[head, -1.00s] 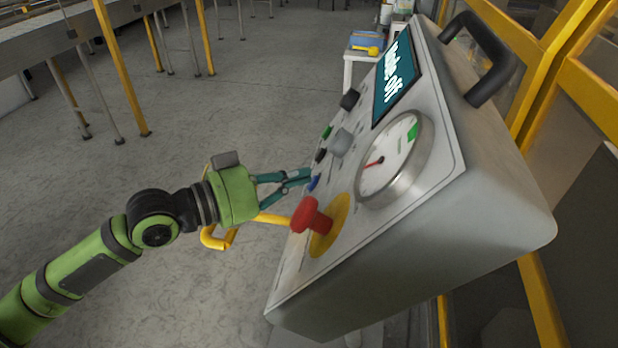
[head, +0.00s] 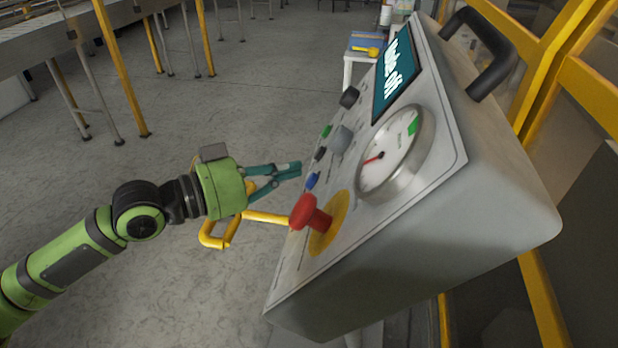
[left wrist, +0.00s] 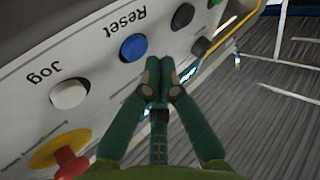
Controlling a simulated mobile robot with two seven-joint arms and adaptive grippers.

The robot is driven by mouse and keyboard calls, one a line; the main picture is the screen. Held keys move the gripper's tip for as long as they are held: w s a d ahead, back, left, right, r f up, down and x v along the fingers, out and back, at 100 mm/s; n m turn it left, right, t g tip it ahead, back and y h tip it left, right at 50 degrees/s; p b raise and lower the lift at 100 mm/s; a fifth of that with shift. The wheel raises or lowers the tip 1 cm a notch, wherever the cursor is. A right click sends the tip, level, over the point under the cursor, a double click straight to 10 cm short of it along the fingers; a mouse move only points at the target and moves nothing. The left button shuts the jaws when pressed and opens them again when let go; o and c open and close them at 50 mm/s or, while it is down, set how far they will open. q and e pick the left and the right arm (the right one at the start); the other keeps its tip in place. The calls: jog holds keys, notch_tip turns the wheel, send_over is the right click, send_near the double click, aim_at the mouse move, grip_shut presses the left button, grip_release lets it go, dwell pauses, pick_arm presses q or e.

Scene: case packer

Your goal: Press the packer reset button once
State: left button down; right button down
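The blue button (head: 312,180) sits on the sloped control panel (head: 290,262). In the left wrist view the word "Reset" stands beside the blue button (left wrist: 133,47). My left gripper (head: 297,169) has its fingers together and empty, just left of the panel face near the blue button, with a small gap showing. In the left wrist view the closed fingertips (left wrist: 159,72) appear to the right of the blue button. My right gripper is not in view.
A red mushroom button (head: 308,212) on a yellow plate sticks out close to the gripper. A white button (left wrist: 68,93) is marked "Jog". A gauge (head: 390,153), knobs and a display (head: 397,75) are on the panel. A yellow rail (head: 215,240) lies behind my arm.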

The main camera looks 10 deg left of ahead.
pick_arm(q)
jog(key=a+b, duration=0.1)
jog(key=a+r+b, duration=0.2)
jog(key=a, duration=0.1)
jog(key=shift+a+r+b, duration=0.1)
jog(key=shift+r+b, duration=0.15)
jog(key=shift+b, duration=0.15)
dwell(0.5)
